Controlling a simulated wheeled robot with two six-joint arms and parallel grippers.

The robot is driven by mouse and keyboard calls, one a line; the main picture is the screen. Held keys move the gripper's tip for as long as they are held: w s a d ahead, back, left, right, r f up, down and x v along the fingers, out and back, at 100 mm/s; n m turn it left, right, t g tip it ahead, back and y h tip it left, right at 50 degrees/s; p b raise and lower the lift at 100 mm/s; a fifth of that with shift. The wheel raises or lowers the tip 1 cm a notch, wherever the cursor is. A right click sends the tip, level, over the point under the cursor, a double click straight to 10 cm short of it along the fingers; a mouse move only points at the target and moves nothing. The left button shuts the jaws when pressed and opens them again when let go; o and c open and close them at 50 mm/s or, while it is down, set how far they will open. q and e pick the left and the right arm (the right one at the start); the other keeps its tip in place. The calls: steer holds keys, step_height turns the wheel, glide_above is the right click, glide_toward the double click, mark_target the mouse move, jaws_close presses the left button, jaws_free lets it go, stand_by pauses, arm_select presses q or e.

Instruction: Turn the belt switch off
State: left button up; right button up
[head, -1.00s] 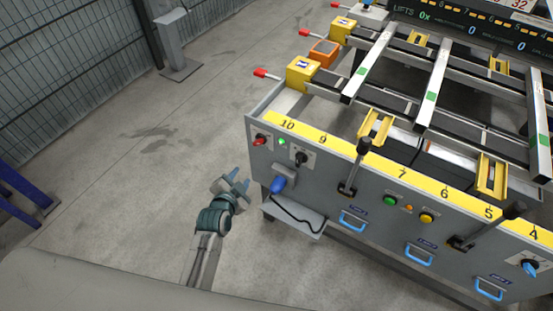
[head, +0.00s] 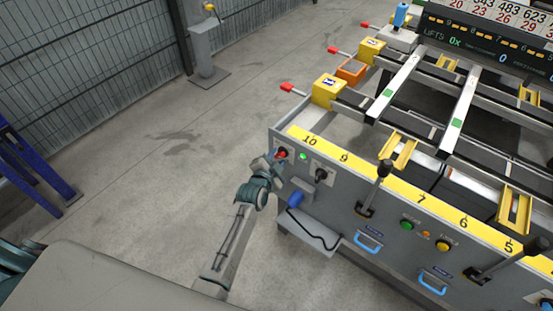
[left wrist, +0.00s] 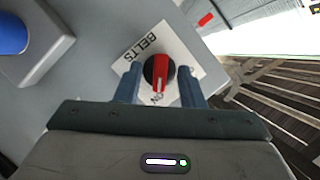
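The belt switch (left wrist: 160,72) is a round black knob with a red handle bar on a white plate marked "BELTS", with "ON" readable by the bar's lower end. In the head view the switch (head: 282,153) shows red at the left end of the grey front panel (head: 335,200). My left gripper (left wrist: 160,82) is open, one blue finger on each side of the knob, with gaps showing. In the head view my left gripper (head: 274,160) is right at the switch and partly covers its plate. My right gripper is not in view.
A green lamp (head: 303,156) and a black selector knob (head: 321,174) sit just right of the switch. A blue plug-like part (head: 295,200) is below, also seen in the left wrist view (left wrist: 12,35). Black levers (head: 384,169) stick out farther right.

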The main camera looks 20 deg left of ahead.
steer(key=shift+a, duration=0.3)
arm_select(q)
jaws_close()
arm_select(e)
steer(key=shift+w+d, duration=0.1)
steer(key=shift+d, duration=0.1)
